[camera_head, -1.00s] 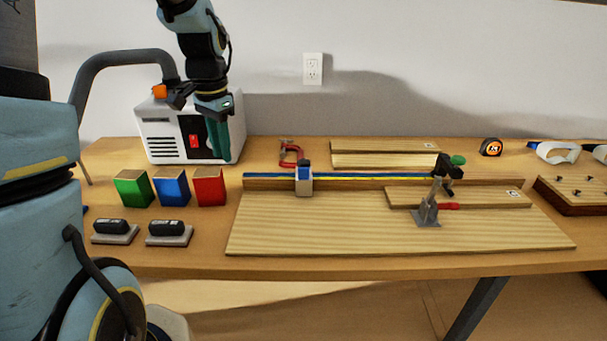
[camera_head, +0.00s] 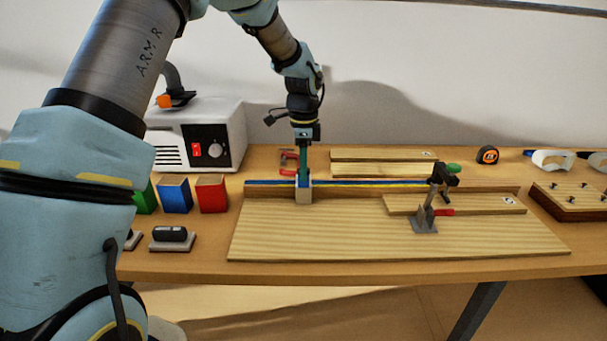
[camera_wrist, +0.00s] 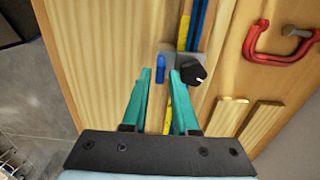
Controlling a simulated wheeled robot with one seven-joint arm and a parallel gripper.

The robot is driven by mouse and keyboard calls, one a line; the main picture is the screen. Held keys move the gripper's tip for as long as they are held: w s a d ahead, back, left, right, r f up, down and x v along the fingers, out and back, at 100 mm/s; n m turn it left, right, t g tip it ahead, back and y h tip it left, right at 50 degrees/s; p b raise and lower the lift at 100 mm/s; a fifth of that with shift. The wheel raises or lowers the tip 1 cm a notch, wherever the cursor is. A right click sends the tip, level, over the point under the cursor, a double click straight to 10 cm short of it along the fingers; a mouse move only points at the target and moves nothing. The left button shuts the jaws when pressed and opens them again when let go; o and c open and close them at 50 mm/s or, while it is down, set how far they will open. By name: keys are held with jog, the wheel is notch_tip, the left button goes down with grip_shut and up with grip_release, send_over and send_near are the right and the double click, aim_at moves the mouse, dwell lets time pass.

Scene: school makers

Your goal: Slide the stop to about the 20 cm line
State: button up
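The stop (camera_head: 304,195) is a small grey block with a blue part on top, astride the fence (camera_head: 400,188) near its left end. The fence carries a blue track and a yellow scale strip; its numbers are too small to read. My gripper (camera_head: 303,173), with green fingers, points down at the top of the stop. In the wrist view, the gripper (camera_wrist: 165,78) has its fingertips apart beside the stop (camera_wrist: 183,58), whose blue tab shows near the gap and black knob to the right. Whether the fingers touch the stop cannot be told.
A red C-clamp (camera_head: 289,161) lies just behind the stop. A toggle clamp (camera_head: 426,210) stands on the right of the base board (camera_head: 300,236), by a workpiece. Coloured blocks and a white machine (camera_head: 215,130) are at left. The base board's front left is clear.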

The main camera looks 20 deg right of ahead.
aim_at(304, 184)
jog(key=shift+f, duration=1.35)
jog(key=shift+c, duration=0.3)
grip_shut()
